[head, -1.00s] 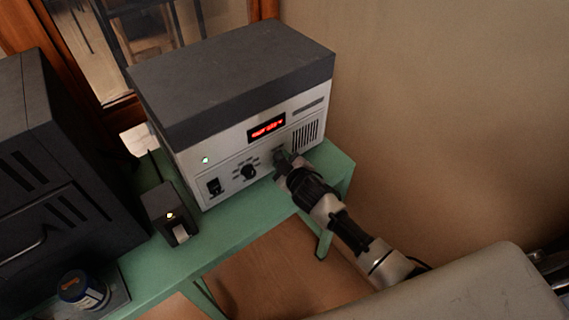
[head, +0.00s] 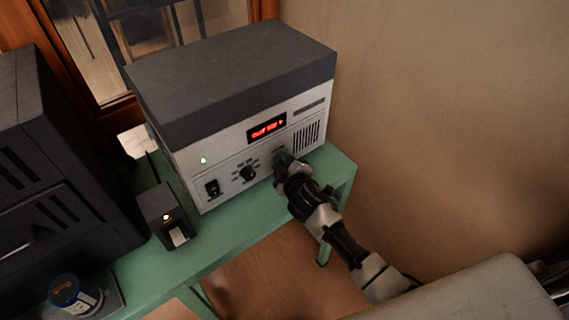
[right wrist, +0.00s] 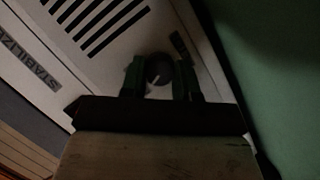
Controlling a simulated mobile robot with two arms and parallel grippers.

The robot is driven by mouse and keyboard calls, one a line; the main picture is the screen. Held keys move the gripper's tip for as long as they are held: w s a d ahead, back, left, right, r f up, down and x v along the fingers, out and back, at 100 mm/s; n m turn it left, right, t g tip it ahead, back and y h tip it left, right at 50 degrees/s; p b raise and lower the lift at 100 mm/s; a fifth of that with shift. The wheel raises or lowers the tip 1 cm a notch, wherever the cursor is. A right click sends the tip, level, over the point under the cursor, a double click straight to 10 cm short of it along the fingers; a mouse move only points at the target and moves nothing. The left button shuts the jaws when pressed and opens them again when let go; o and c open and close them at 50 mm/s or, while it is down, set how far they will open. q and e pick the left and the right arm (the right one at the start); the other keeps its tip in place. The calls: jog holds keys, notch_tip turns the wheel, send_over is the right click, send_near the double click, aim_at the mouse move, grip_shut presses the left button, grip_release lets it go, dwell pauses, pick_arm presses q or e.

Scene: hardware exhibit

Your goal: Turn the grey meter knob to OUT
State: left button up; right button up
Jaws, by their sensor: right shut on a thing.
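The grey meter knob (right wrist: 158,68) sits on the light front panel of a metal unit (head: 225,147) and shows in the right wrist view as a dark round cap with a pale pointer mark towards its lower edge. My right gripper (right wrist: 160,76) has one finger on each side of the knob and is shut on it. In the head view the right gripper (head: 284,163) reaches the panel's lower right and hides the knob. Any OUT marking is too dark or hidden to read. My left gripper is not in view.
A black knob (head: 247,174) and a black switch (head: 212,188) are left of my gripper, below a red lit display (head: 266,128). A small printer-like box (head: 165,216) stands on the green table (head: 228,234). A dark cabinet (head: 50,190) and a blue-lidded jar (head: 75,296) are at left.

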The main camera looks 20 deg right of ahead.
jog(key=o, duration=0.9)
jog(key=shift+s, duration=0.1)
jog(key=v, duration=1)
jog(key=shift+s+r, duration=0.1)
jog(key=shift+s, duration=0.2)
